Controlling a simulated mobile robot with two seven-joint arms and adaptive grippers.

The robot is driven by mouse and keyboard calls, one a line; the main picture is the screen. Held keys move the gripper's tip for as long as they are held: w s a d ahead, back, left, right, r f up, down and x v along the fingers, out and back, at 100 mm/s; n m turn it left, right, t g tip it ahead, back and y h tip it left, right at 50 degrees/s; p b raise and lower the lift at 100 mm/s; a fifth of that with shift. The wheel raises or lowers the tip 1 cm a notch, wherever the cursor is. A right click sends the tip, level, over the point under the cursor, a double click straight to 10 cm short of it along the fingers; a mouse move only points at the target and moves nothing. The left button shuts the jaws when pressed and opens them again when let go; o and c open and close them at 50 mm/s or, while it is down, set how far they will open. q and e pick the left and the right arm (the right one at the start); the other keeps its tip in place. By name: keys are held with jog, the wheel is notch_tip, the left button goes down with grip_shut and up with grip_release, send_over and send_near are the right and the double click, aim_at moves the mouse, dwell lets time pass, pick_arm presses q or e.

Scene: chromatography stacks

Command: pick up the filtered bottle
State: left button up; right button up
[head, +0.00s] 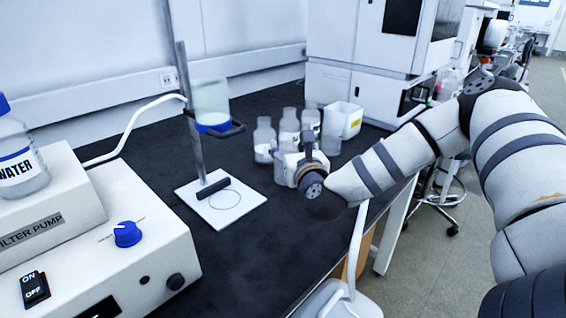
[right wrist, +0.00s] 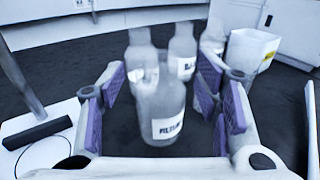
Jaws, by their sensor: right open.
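The filtered bottle (right wrist: 161,103) stands upright in the right wrist view, clear with a white label partly reading "FILTE". My right gripper (right wrist: 161,88) is open, its purple-padded fingers on both sides of the bottle, with gaps visible on each side. In the head view my right gripper (head: 291,160) is low over the black bench, in front of the bottle cluster. It hides part of the cluster there, so I cannot tell which bottle is the filtered one in that view. My left gripper is not in view.
Other bottles (head: 264,138) stand close behind, beside a white bin (head: 350,118). A ring stand (head: 188,110) with a blue-based funnel (head: 211,100) is left of them, on a white base (head: 225,218). The filter pump (head: 95,240) fills the lower left.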

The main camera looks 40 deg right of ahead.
aim_at(288, 141)
jog(key=x, duration=0.6)
jog(key=shift+f, duration=0.2)
grip_shut()
